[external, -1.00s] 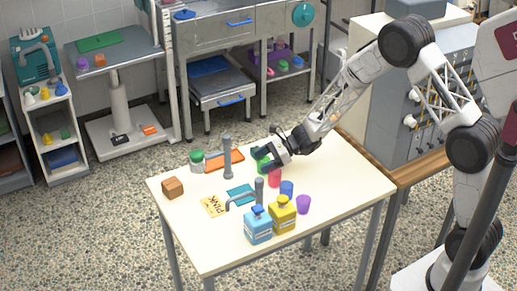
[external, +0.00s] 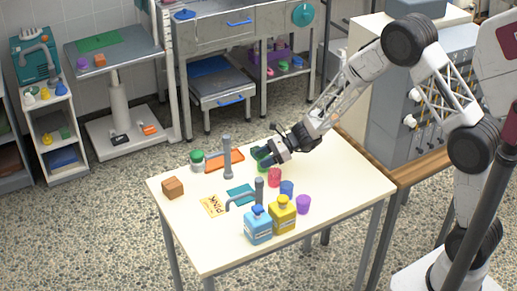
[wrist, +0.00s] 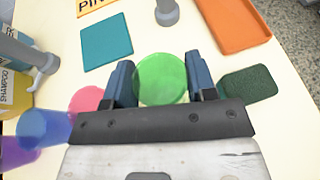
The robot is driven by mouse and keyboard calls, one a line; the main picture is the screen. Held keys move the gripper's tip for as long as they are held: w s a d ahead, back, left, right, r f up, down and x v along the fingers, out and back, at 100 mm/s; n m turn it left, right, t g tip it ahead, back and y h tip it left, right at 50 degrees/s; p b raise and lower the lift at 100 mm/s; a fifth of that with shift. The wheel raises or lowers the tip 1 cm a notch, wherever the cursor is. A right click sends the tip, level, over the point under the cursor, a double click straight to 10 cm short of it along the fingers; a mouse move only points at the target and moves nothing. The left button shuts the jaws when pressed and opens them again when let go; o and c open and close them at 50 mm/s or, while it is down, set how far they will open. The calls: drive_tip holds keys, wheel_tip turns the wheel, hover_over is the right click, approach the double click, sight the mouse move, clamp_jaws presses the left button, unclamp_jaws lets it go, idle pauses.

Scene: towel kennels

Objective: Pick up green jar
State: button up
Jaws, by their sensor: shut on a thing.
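The green jar (wrist: 162,79) is round and bright green, seen from above between my two fingers in the wrist view. In the external view only a little of the green jar (external: 260,152) shows, near the far side of the cream table (external: 335,190). My gripper (wrist: 160,82) is shut on it, with one blue-grey finger on each side. In the external view my gripper (external: 266,159) is low at the table and hides most of the jar. I cannot tell whether the jar touches the tabletop.
Red (external: 274,177), blue (external: 286,188) and purple (external: 303,204) cups stand close by. A green-lidded container (external: 197,161), orange tray (external: 225,160), grey post (external: 227,157), wooden block (external: 173,187), and blue (external: 257,227) and yellow (external: 282,215) bottles are also on the table.

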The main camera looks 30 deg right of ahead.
wheel_tip(320, 180, up, 9)
idle(0.5)
drive_tip(key=shift+f, duration=0.1)
idle(0.4)
